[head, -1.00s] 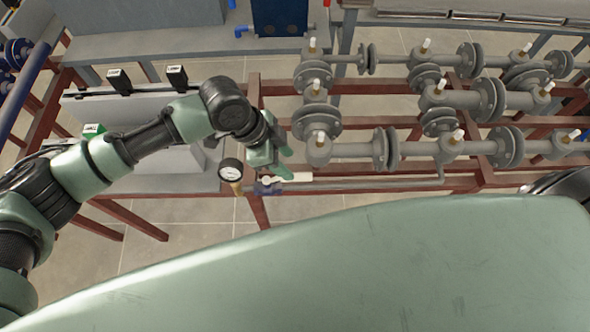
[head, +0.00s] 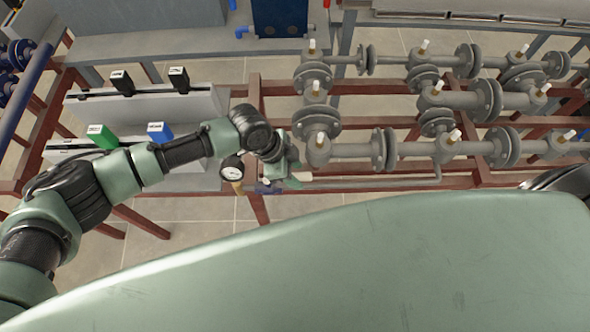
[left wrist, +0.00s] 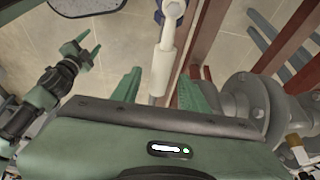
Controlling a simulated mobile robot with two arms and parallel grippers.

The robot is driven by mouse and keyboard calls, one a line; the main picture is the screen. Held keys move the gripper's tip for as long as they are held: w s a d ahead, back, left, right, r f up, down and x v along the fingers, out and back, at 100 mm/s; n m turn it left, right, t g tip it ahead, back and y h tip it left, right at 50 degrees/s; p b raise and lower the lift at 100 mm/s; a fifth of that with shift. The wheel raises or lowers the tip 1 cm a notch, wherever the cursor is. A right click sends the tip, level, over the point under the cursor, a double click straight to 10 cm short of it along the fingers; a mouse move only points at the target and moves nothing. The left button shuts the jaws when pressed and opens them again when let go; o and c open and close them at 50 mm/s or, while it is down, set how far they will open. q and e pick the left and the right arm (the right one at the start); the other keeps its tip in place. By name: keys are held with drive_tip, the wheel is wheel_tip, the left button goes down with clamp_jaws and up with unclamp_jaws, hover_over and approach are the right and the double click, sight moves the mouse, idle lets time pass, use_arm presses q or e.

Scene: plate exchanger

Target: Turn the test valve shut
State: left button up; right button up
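The test valve shows a blue body (head: 268,188) beside a round gauge on the low pipe. Its white lever (head: 302,176) points right along the pipe in the head view and is partly hidden by my left gripper (head: 288,172). In the left wrist view, the lever (left wrist: 165,65) lies between the two green fingers of my left gripper (left wrist: 163,78). The fingers are apart, with a gap visible on each side of the lever. My right gripper (left wrist: 80,47) shows at the left of that view, with its fingers apart and empty.
The gauge (head: 232,169) stands just left of the valve. Grey flanged pipes (head: 360,150) run close behind and right of it on a red frame (head: 255,95). Green (head: 102,136), blue (head: 160,132) and black (head: 122,82) handles stand at the left. My green body fills the front.

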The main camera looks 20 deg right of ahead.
use_arm(q)
clamp_jaws()
idle(1.3)
